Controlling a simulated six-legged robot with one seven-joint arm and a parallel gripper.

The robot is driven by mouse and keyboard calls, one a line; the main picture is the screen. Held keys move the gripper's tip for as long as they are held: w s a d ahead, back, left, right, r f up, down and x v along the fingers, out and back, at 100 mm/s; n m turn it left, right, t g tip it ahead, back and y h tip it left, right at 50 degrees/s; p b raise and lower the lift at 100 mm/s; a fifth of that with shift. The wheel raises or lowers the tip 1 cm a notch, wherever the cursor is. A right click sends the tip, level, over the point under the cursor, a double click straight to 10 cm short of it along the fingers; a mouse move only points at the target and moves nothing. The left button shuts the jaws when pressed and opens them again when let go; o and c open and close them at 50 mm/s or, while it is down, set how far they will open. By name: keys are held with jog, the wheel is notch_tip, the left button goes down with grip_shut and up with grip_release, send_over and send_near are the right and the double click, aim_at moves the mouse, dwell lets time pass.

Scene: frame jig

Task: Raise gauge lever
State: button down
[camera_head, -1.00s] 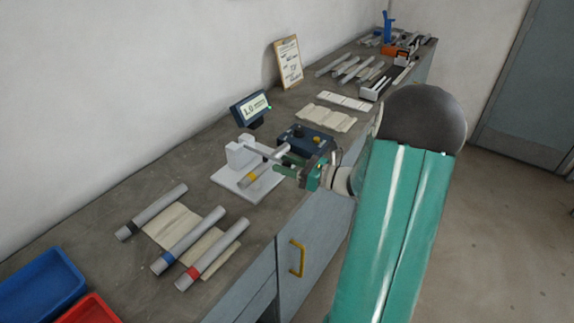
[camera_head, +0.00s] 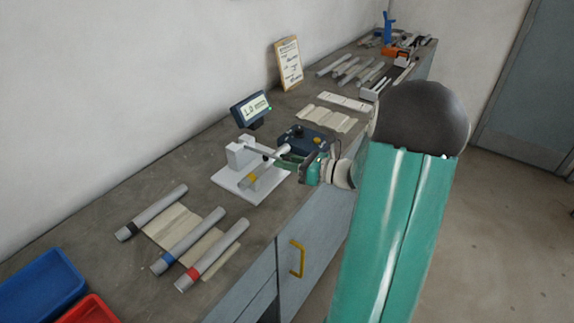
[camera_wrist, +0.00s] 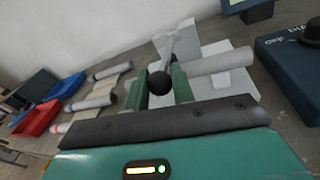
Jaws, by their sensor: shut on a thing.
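The gauge stand (camera_head: 225,182) is a white base with an upright white block (camera_head: 240,152) on the bench. A grey gauge lever (camera_head: 258,150) reaches from the block toward my gripper (camera_head: 285,163). In the wrist view the lever (camera_wrist: 170,48) ends in a black ball knob (camera_wrist: 158,83). My gripper (camera_wrist: 163,85) has its green fingers on both sides of the knob, shut on it. A grey tube with a yellow band (camera_head: 253,178) lies on the stand under the lever; the tube also shows in the wrist view (camera_wrist: 218,63).
A display (camera_head: 251,108) stands behind the gauge, and a dark blue box with knobs (camera_head: 306,140) sits to its right. Several banded tubes (camera_head: 190,240) lie at the front left, near a blue bin (camera_head: 42,288) and a red bin (camera_head: 88,312).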

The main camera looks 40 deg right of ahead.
jog(key=w+r+g, duration=0.1)
jog(key=r, duration=0.1)
jog(key=r+g+h, duration=0.1)
jog(key=r+g, duration=0.1)
jog(key=r, duration=0.1)
jog(key=w+a+r+g+h, duration=0.1)
jog(key=r+g, duration=0.1)
jog(key=r, duration=0.1)
jog(key=shift+w+m, duration=0.3)
jog(key=w+a+r+m+g+h, duration=0.1)
jog(key=w+a+r+g+h, duration=0.1)
jog(key=w+r+g, duration=0.4)
jog(key=shift+w+a+r+h, duration=0.2)
jog(key=shift+w+a+h, duration=0.3)
jog(key=shift+w, duration=0.9)
jog(key=shift+a, duration=0.1)
jog(key=c, duration=1.2)
grip_release()
jog(key=shift+w, duration=0.1)
jog(key=shift+c, duration=0.2)
jog(key=shift+g, duration=0.3)
